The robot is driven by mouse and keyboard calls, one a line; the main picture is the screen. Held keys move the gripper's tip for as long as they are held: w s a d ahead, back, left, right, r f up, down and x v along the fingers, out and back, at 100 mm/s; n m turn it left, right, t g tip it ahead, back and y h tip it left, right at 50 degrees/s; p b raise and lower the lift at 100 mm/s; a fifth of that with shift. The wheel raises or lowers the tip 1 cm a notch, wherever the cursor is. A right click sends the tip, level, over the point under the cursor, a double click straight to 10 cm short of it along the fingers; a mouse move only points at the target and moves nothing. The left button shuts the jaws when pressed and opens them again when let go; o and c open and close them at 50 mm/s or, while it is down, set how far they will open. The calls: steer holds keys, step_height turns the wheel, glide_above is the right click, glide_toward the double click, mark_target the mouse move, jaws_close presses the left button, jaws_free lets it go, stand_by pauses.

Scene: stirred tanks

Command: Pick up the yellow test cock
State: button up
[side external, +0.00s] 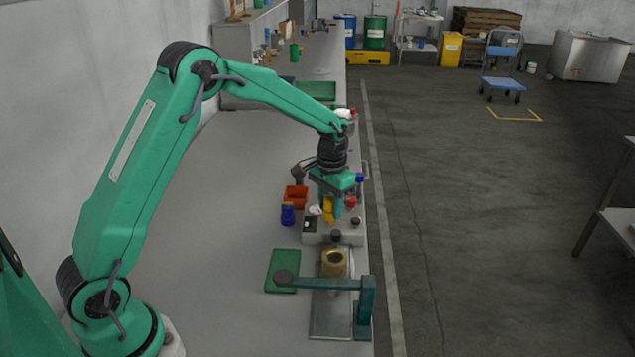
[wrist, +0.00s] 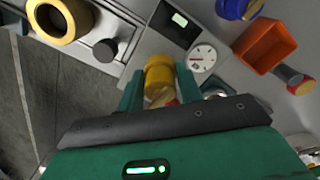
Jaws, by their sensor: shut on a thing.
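The yellow test cock (wrist: 158,76) is a rounded yellow piece between the two green fingers of my gripper (wrist: 160,88) in the wrist view. My gripper is shut on it. In the side external view my gripper (side external: 332,207) points down over the bench, and the yellow cock (side external: 327,209) shows partly behind a finger. The cock is by the grey instrument box (side external: 333,237); I cannot tell whether it touches it. Its lower part is hidden by the fingers and the gripper body.
An orange bin (side external: 296,196) and a blue jar (side external: 288,215) stand left of my gripper. A dial gauge (wrist: 203,57) is close to the right finger. A brass ring (side external: 335,263) and a green bar fixture (side external: 330,283) stand nearer the camera. The bench further left is clear.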

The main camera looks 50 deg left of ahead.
steer(key=r, duration=0.1)
steer(key=d+r, duration=0.1)
steer(key=shift+s+r, duration=0.2)
steer(key=shift+r, duration=0.1)
steer(key=s+d+r, duration=0.5)
steer(key=d+r, duration=0.1)
steer(key=d, duration=0.3)
steer(key=shift+d+r, duration=0.15)
steer(key=shift+d, duration=0.1)
steer(key=shift+a, duration=0.1)
steer(key=s+a+f, duration=0.6)
steer(key=s+a, duration=0.2)
steer(key=s, duration=0.3)
steer(key=shift+f, duration=0.3)
steer(key=shift+f, duration=0.2)
steer(key=shift+f, duration=2.75)
steer(key=shift+f, duration=1)
stand_by(0.9)
